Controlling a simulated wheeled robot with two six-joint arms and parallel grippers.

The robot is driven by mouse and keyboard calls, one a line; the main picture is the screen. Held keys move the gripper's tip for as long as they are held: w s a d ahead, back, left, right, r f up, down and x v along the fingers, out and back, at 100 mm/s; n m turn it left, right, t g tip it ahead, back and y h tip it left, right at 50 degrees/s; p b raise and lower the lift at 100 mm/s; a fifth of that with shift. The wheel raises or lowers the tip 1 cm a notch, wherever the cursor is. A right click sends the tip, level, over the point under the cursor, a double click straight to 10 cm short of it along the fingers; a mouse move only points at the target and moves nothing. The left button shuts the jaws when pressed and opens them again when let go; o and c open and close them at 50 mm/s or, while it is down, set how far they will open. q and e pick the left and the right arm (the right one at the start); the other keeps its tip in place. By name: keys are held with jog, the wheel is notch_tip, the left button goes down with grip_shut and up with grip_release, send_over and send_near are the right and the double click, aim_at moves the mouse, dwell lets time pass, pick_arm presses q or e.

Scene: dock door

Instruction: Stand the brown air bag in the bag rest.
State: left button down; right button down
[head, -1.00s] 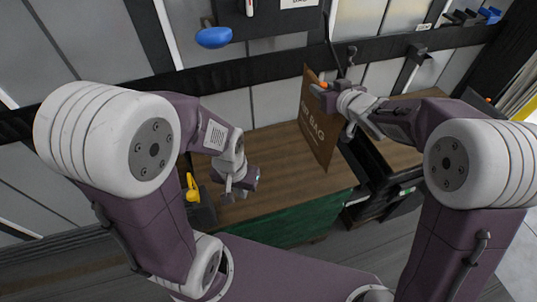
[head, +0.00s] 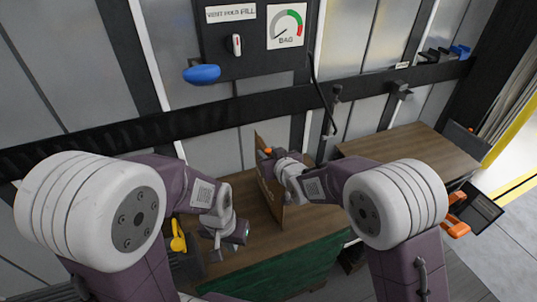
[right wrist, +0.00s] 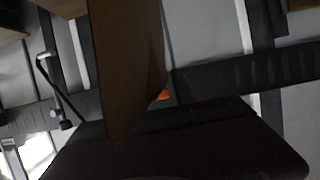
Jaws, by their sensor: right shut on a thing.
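The brown air bag (head: 264,187) is seen nearly edge-on in the head view, upright over the wooden bench. My right gripper (head: 277,160) is shut on its upper part, with an orange piece beside the grip. In the right wrist view the bag (right wrist: 122,60) hangs as a brown sheet across the middle. Whether its lower edge touches the bench is unclear. My left gripper (head: 223,244) is low over the bench's left end, apart from the bag; its fingers are too small to read. I cannot make out the bag rest.
A yellow-handled tool (head: 178,236) sits in a dark holder left of my left gripper. A second wooden bench (head: 412,150) stands clear at the right. A black rail runs along the wall.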

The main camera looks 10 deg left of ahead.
jog(key=shift+r, duration=0.1)
jog(key=shift+s+f, duration=0.1)
jog(key=shift+f, duration=0.1)
jog(key=c, duration=1)
grip_release()
jog(key=shift+c, duration=0.2)
